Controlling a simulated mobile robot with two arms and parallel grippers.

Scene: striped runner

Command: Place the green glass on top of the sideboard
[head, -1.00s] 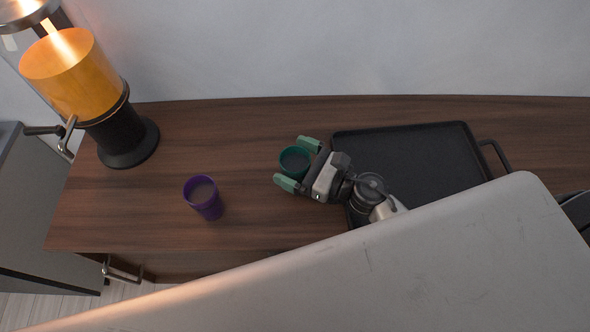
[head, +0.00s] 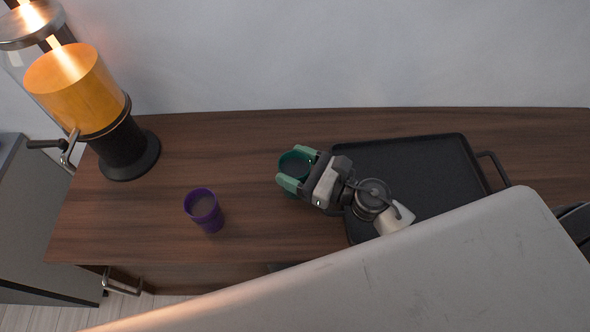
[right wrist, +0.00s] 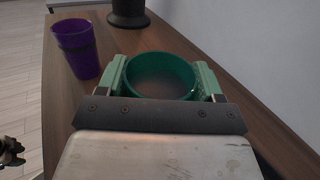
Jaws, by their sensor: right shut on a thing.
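The green glass (head: 296,163) is upright over the brown wooden sideboard (head: 250,135), left of the black tray. My right gripper (head: 292,170) is shut on the green glass, with one green finger on each side of it. In the right wrist view the glass (right wrist: 160,76) sits between the two fingers (right wrist: 160,82), its round rim facing up. Its base is hidden, so I cannot tell whether it touches the sideboard top.
A purple glass (head: 204,211) stands on the sideboard to the left; it also shows in the right wrist view (right wrist: 76,48). A dispenser with orange contents (head: 80,90) stands at the left end. A black tray (head: 455,150) lies to the right. Bare wood lies between the glasses.

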